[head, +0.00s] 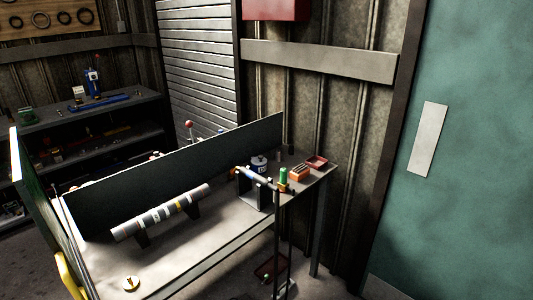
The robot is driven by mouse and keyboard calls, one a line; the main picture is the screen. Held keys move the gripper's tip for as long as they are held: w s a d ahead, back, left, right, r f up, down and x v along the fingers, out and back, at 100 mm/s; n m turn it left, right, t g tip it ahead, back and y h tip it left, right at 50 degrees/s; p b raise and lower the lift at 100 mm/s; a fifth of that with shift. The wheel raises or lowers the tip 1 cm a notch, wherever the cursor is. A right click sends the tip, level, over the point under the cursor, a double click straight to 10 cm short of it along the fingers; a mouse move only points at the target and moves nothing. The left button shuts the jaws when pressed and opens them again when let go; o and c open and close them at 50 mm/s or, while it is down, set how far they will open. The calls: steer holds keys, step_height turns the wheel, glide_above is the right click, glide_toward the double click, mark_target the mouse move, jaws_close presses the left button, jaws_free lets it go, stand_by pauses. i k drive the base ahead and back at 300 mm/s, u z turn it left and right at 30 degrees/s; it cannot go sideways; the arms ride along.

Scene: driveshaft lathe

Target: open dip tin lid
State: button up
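A small tin with a blue and white side (259,166) stands upright near the back right of the bench, behind a dark block stand. It looks most like the dip tin. Its top looks dark, and I cannot tell at this size whether the lid is on or open. Its lower part is partly hidden by the stand. My gripper is not in view.
On the bench (213,232), a banded shaft (160,213) lies on supports before a dark upright panel (172,177). A green bottle (283,176), orange box (299,173) and red tray (317,162) crowd the right end.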

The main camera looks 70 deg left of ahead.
mark_target(259, 161)
steer(key=u, duration=3.25)
